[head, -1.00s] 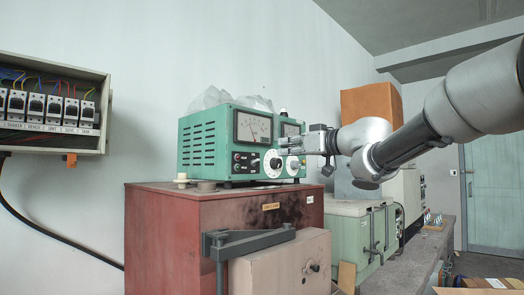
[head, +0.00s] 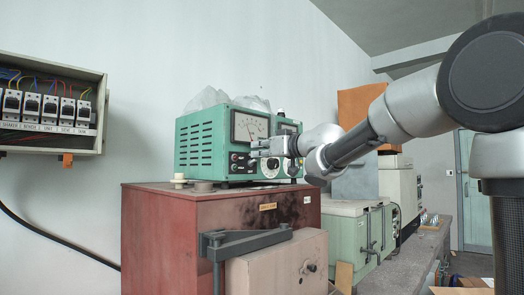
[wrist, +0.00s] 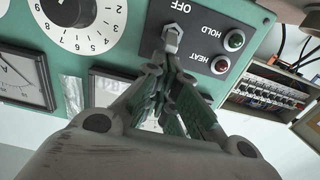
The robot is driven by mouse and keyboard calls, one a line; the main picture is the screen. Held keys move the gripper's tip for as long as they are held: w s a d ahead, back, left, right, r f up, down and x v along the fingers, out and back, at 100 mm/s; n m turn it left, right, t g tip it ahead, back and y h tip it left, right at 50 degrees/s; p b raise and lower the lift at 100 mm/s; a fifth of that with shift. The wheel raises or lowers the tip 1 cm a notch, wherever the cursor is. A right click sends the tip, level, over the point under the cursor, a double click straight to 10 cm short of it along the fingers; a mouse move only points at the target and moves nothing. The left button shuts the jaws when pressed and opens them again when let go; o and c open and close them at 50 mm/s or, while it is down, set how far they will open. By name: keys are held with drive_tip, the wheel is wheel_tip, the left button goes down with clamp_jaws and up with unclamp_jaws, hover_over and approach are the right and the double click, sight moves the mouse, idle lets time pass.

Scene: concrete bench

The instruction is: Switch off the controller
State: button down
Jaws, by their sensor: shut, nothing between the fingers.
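The controller (head: 203,144) is a green box with dial meters and knobs, standing on a red cabinet. In the wrist view its front panel (wrist: 140,20) appears upside down. My gripper (head: 254,149) is in front of the left part of the control panel. In the wrist view its closed, empty fingertips (wrist: 164,68) are just below the toggle in the picture. I cannot tell whether they touch it. The lever's exact position is unclear.
The red cabinet (head: 160,230) has a grey bracket (head: 245,243) in front. A breaker box (head: 48,112) hangs on the left wall; it also shows in the wrist view (wrist: 275,85). A pale green box (head: 345,228) stands right, beneath my arm.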

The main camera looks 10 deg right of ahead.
drive_tip(key=shift+s+d+f+t+y, duration=0.3)
drive_tip(key=shift+f+t+y, duration=0.2)
drive_tip(key=shift+t+y, duration=0.3)
idle(0.4)
drive_tip(key=shift+t, duration=0.3)
drive_tip(key=shift+s+d+f+t+y, duration=0.1)
drive_tip(key=shift+s+f+t+y, duration=0.05)
drive_tip(key=shift+f+t+y, duration=0.4)
drive_tip(key=shift+s+d+f+t+y, duration=0.15)
drive_tip(key=shift+f+t+y, duration=0.2)
drive_tip(key=shift+t, duration=0.3)
drive_tip(key=shift+s+r, duration=0.1)
drive_tip(key=shift+r, duration=0.1)
drive_tip(key=shift+f, duration=0.1)
drive_tip(key=v, duration=1.1)
drive_tip(key=shift+s+d+f, duration=0.15)
drive_tip(key=shift+s+d, duration=0.05)
drive_tip(key=shift+s, duration=0.15)
drive_tip(key=shift+d, duration=0.1)
